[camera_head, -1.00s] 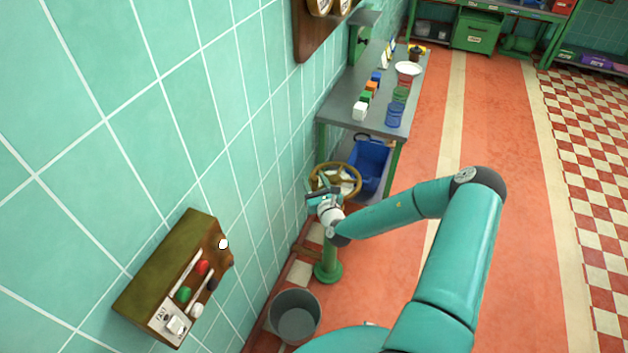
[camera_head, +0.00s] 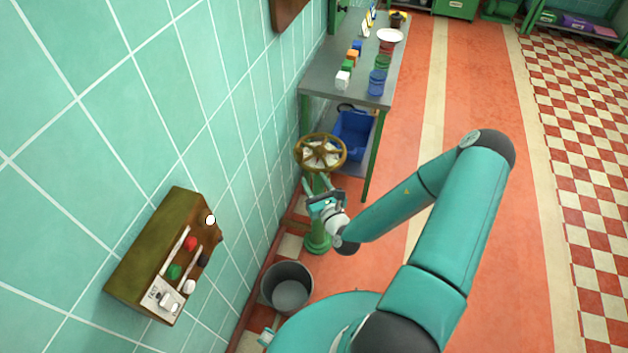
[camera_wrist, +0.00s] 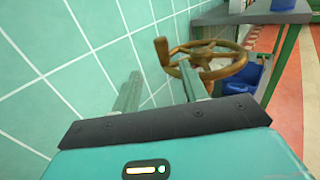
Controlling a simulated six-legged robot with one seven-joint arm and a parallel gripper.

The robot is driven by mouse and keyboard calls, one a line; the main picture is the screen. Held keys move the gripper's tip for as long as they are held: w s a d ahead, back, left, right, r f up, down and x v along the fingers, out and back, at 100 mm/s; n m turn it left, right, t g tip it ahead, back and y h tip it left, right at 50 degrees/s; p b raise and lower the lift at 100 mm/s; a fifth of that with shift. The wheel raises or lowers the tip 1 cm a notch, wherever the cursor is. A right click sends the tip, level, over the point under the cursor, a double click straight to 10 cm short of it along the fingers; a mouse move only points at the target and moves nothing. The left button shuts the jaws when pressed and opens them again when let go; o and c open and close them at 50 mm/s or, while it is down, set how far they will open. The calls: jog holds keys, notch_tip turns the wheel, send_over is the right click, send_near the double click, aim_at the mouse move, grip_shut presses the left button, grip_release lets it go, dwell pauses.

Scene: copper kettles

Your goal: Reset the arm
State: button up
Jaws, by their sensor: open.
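My gripper (camera_head: 315,190) is in the middle of the head view, at the end of my bent teal arm. It is open and I see nothing between its fingers. It is in front of the green valve stand, a little below the brass handwheel (camera_head: 321,152) in the picture. In the wrist view my two fingers (camera_wrist: 160,90) stand apart, pointing forward. The handwheel (camera_wrist: 215,62) shows beyond the right finger there, which overlaps its lower left part. I cannot tell whether that finger touches the wheel.
A control box (camera_head: 165,255) with coloured buttons is on the tiled wall at left. A grey bucket (camera_head: 287,287) stands on the floor. A metal table (camera_head: 345,72) holds blocks and cups, with a blue bin (camera_head: 352,135) below. The red floor at right is clear.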

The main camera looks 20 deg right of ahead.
jog(key=s+a+r+n+g+y, duration=0.1)
jog(key=a+r+n+g+y, duration=0.3)
jog(key=a+r+n+y, duration=0.8)
jog(key=s+a+r+n+g+y, duration=0.2)
jog(key=s+a+r+n+g, duration=0.6)
jog(key=n+g, duration=0.4)
jog(key=s+d+r+n+t+h, duration=0.1)
jog(key=s+d+r+n+h, duration=0.4)
jog(key=s+r+n+h, duration=0.1)
jog(key=s+d+r+n+t+h, duration=0.2)
jog(key=s+d+r+n+h, duration=0.3)
jog(key=s+r+n+h, duration=0.1)
notch_tip(320, 180, up, 4)
jog(key=shift+s+f+t+h, duration=0.2)
jog(key=shift+s+t+h, duration=0.1)
jog(key=shift+s+h, duration=0.65)
